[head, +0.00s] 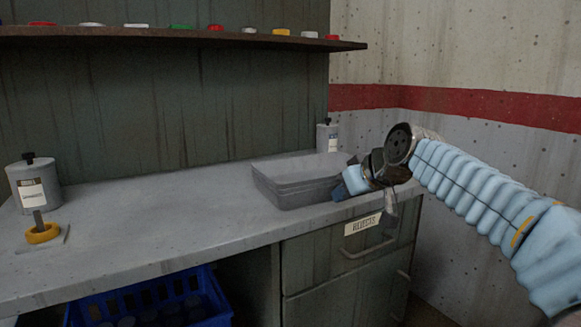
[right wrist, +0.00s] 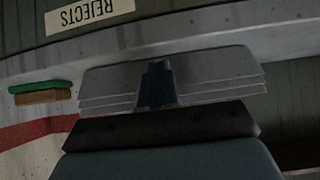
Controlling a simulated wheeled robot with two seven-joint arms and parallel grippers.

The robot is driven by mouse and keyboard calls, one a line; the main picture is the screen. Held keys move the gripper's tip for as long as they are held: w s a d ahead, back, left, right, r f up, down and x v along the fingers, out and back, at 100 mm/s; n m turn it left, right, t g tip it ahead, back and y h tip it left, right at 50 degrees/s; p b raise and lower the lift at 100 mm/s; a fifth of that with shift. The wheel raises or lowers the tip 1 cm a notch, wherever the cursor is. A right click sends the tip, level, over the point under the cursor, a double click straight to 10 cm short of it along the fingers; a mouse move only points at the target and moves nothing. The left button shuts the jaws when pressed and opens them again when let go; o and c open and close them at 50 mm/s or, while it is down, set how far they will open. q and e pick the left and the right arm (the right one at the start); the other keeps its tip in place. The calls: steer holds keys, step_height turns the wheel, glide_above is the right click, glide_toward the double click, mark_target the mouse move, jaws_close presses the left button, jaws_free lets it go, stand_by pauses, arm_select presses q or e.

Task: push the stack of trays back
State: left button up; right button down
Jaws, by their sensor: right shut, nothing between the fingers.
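The stack of trays (head: 285,186) is grey, with several rims one above another. It sits on the grey counter toward its right end, near the front edge. In the right wrist view the stack (right wrist: 210,75) fills the middle, with its layered edges showing. My right gripper (head: 348,183) is at the stack's right front corner, shut and empty. Its dark blue fingers (right wrist: 157,82) show against the stack in the wrist view. I cannot tell whether they touch it. My left gripper is not in view.
A grey canister (head: 327,138) stands behind the stack, and another (head: 34,188) at the far left by a yellow ring (head: 43,233). A shelf (head: 150,34) with coloured lids hangs above. A drawer labelled REJECTS (head: 362,223) and a blue crate (head: 150,304) are below. The counter's middle is clear.

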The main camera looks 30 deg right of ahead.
mark_target(303, 176)
steer(key=shift+w+a+r+p, duration=0.1)
steer(key=shift+w+p, duration=0.85)
steer(key=shift+w, duration=0.65)
steer(key=shift+w+a+r+p, duration=0.1)
steer(key=shift+w+p, duration=0.85)
steer(key=shift+w, duration=0.6)
steer(key=w+p, duration=0.3)
steer(key=w, duration=0.1)
steer(key=shift+w, duration=0.3)
steer(key=shift+w+a+f+p, duration=0.1)
steer(key=shift+w+p, duration=0.05)
steer(key=shift+w, duration=0.7)
steer(key=shift+w+a+f+p, duration=0.1)
steer(key=shift+w+p, duration=0.05)
steer(key=shift+w, duration=0.7)
steer(key=shift+w+a, duration=0.15)
steer(key=shift+w, duration=4.05)
